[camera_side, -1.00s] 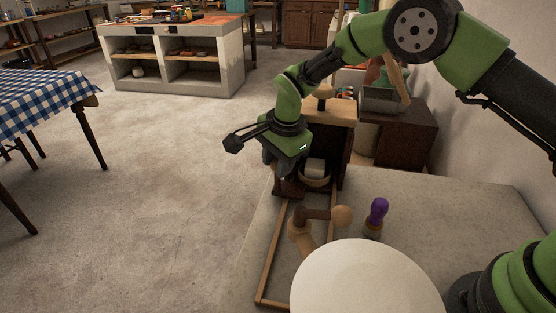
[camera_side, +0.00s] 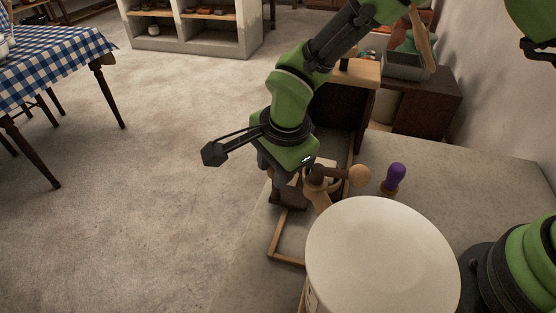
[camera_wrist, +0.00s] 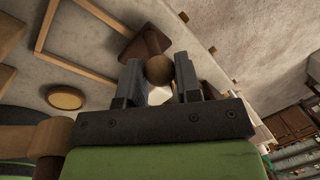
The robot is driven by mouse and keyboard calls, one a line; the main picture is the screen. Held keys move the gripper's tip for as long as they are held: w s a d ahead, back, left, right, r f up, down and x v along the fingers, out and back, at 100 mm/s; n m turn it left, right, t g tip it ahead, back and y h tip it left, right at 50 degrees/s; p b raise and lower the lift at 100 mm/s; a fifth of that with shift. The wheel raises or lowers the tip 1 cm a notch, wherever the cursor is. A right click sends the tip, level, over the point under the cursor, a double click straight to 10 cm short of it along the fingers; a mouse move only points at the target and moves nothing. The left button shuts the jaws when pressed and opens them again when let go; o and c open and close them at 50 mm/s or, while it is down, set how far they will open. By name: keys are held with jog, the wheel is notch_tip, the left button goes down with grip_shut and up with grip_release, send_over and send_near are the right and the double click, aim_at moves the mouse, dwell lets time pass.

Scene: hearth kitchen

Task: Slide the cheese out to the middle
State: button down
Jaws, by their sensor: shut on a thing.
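My gripper (camera_side: 285,185) is low over the bench, at the left side of the wooden track. In the wrist view its fingers (camera_wrist: 158,85) are closed about a round brown knob (camera_wrist: 158,69) on a dark wooden block (camera_wrist: 140,47). A small white piece that looks like the cheese (camera_side: 324,163) shows just right of the gripper in the side view, mostly hidden by the arm and a wooden handle. A white patch also shows between the fingers in the wrist view (camera_wrist: 160,95).
A wooden piece with a pale ball end (camera_side: 360,175) stands in front of the cheese. A purple-topped peg (camera_side: 395,178) is to the right. A large white round top (camera_side: 382,255) fills the front. A dark open box (camera_side: 338,110) stands behind. Bench room is clear at right.

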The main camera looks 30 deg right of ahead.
jog(key=c, duration=0.8)
grip_release()
jog(key=shift+r, duration=0.1)
jog(key=r, duration=0.3)
jog(key=s+r, duration=0.1)
jog(key=r, duration=0.5)
jog(key=shift+s+d+r, duration=0.15)
jog(key=shift+s+r, duration=0.15)
jog(key=shift+s, duration=0.1)
jog(key=s+d+r+n+t+y, duration=0.15)
jog(key=s+d+r+n, duration=0.35)
jog(key=d+r, duration=0.55)
jog(key=s+d+r+n+t, duration=0.1)
jog(key=s+d+n, duration=0.1)
jog(key=s, duration=0.2)
jog(key=s+d+r+n+t, duration=0.1)
jog(key=s+d+n, duration=0.1)
jog(key=s, duration=0.2)
jog(key=s+d+r+n+t, duration=0.1)
jog(key=s+d+n, duration=0.1)
jog(key=s, duration=0.2)
jog(key=shift+s+d+n+t, duration=0.15)
jog(key=shift+d+n+t, duration=0.1)
jog(key=shift+d+n, duration=0.15)
